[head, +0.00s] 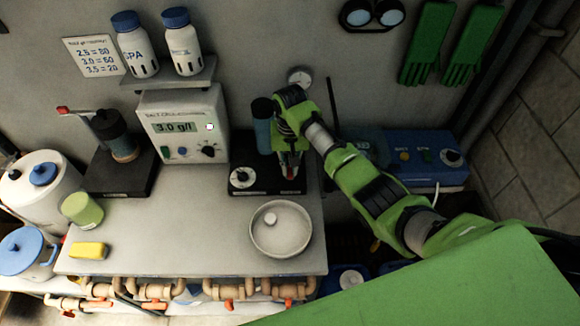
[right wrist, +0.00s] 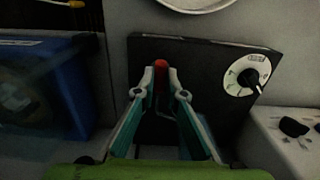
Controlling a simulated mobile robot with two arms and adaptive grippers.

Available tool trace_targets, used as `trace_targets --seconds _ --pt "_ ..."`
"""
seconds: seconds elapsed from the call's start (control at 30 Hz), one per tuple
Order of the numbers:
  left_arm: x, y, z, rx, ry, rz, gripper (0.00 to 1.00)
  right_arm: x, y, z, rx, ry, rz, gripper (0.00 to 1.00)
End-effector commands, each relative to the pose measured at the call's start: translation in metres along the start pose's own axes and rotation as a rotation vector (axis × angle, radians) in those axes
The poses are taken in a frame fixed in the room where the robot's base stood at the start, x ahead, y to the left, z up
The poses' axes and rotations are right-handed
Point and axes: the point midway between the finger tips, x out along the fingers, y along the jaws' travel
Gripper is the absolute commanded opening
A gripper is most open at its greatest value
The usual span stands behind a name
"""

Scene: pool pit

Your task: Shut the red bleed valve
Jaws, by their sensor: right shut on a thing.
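The red bleed valve (right wrist: 160,65) shows as a small red handle at the edge of the black unit with a dial (right wrist: 228,80) in the right wrist view. My right gripper (right wrist: 160,82) has its two fingers closed on either side of this handle. In the head view, the gripper (head: 290,163) reaches down over the black unit (head: 262,186), with a bit of red at its fingertips. The fingers hide most of the handle there, so its exact angle is hard to tell. My left gripper is not in view.
A grey meter reading 3.0 g/l (head: 185,125) stands left of the black unit. A yellow sponge (head: 88,250) and green cup (head: 82,209) are at left. A blue box (head: 425,158) is at right. The bench middle is clear.

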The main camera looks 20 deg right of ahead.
Motion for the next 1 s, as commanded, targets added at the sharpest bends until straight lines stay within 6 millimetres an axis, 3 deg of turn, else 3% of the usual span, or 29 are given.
trace_targets --seconds 0.57,0.6,0.63,1.0 --pt "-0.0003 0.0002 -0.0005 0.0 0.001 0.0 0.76 -0.0026 -0.0002 -0.0027 0.03 0.008 -0.002 0.0" --pt "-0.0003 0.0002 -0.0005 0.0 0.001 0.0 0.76 -0.0026 -0.0002 -0.0028 0.03 0.008 -0.002 0.21" --pt "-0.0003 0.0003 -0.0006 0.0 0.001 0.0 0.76 -0.0026 -0.0003 -0.0027 0.029 0.008 -0.002 0.28" --pt "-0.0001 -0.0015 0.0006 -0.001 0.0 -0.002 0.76 -0.0028 -0.0002 -0.0011 0.027 0.003 -0.001 0.28"
